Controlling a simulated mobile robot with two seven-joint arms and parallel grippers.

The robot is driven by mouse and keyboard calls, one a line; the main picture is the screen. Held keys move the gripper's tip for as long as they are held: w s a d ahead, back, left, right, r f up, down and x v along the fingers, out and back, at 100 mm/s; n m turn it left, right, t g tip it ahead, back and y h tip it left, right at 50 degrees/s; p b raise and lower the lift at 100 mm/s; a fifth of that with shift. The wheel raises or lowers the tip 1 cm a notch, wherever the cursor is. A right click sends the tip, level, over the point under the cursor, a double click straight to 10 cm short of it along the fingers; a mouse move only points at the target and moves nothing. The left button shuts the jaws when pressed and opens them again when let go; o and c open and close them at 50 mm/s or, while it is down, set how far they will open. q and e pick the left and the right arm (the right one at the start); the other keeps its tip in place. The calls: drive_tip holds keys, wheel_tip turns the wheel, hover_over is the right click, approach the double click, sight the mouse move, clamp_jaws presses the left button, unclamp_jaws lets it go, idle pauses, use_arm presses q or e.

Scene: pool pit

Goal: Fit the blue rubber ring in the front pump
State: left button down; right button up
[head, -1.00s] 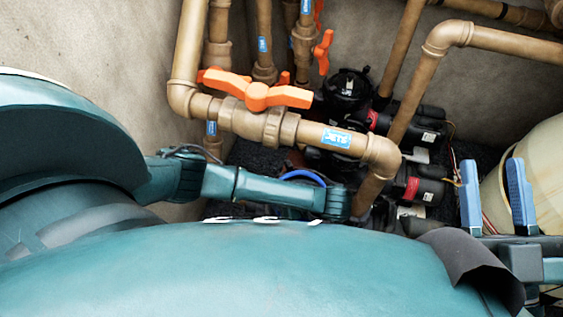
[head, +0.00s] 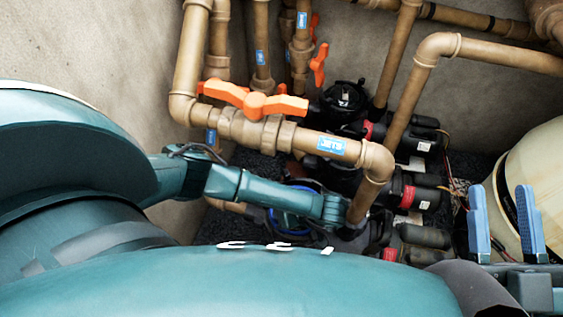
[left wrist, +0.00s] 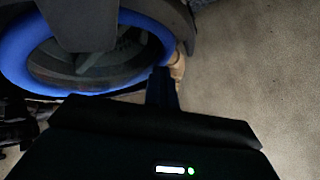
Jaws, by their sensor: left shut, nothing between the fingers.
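The blue rubber ring (left wrist: 17,62) lies as a round band on a dark circular part in the left wrist view. A dark shape crosses its upper part, and I cannot tell how deeply it is seated. In the head view the blue ring (head: 283,226) shows partly behind my left arm, at the black front pump (head: 345,238). My left gripper (left wrist: 162,76) is shut and empty, its fingertips just to the right of the ring in the left wrist view. In the head view its fingers are hidden. My right gripper (head: 503,190) is open and empty, far right of the pump.
Tan pipes (head: 375,160) with an orange valve handle (head: 258,104) pass close above my left arm. More black pumps (head: 410,196) stand behind the front one. A cream tank (head: 545,170) stands at the right, next to my right gripper. A bare wall (head: 90,60) rises at left.

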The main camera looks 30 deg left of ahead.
use_arm(q)
drive_tip(key=shift+w+d, duration=0.15)
drive_tip(key=shift+w, duration=0.5)
idle(0.8)
drive_tip(key=shift+f+b, duration=0.35)
drive_tip(key=shift+b, duration=0.1)
idle(0.9)
drive_tip(key=c, duration=2.1)
unclamp_jaws()
drive_tip(key=o, duration=0.4)
drive_tip(key=shift+r, duration=0.1)
drive_tip(key=shift+r+p, duration=0.65)
drive_tip(key=shift+p, duration=0.1)
drive_tip(key=shift+r, duration=0.15)
drive_tip(key=shift+r+p, duration=0.5)
drive_tip(key=shift+p, duration=0.15)
